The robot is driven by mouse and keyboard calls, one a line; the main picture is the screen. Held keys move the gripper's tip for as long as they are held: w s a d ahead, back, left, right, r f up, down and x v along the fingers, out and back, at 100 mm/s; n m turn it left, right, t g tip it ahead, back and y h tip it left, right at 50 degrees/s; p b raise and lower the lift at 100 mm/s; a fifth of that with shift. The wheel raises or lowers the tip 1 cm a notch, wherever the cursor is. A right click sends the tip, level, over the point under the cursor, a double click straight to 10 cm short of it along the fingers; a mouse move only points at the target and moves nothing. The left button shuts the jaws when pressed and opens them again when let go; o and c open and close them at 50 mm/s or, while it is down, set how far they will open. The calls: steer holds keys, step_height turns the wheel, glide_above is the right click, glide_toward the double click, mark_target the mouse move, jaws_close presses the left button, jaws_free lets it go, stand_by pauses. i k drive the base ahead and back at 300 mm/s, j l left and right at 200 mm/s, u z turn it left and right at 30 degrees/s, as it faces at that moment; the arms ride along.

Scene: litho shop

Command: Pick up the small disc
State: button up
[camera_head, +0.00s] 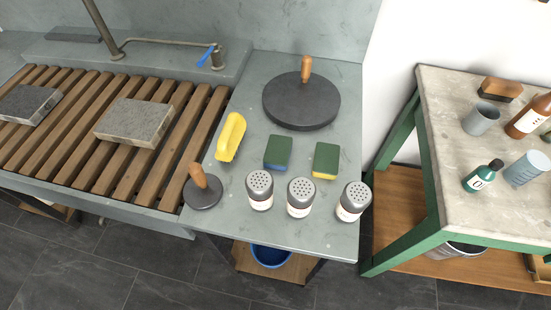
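The small disc (203,193) is dark grey and round, with an upright wooden handle. It lies flat at the front left corner of the grey stone counter (318,229). A larger dark disc (301,105) with a similar wooden handle lies farther back on the same counter. My gripper is not in view, and nothing covers the small disc.
Several shakers (260,190) stand to the disc's right. A yellow tool (231,137) and green sponges (278,152) lie behind. A slatted wooden rack (72,160) with stone slabs (135,122) is at left. A green-framed table (450,190) stands right, past a gap.

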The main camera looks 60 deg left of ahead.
mark_target(203, 191)
steer(key=u, duration=1.7)
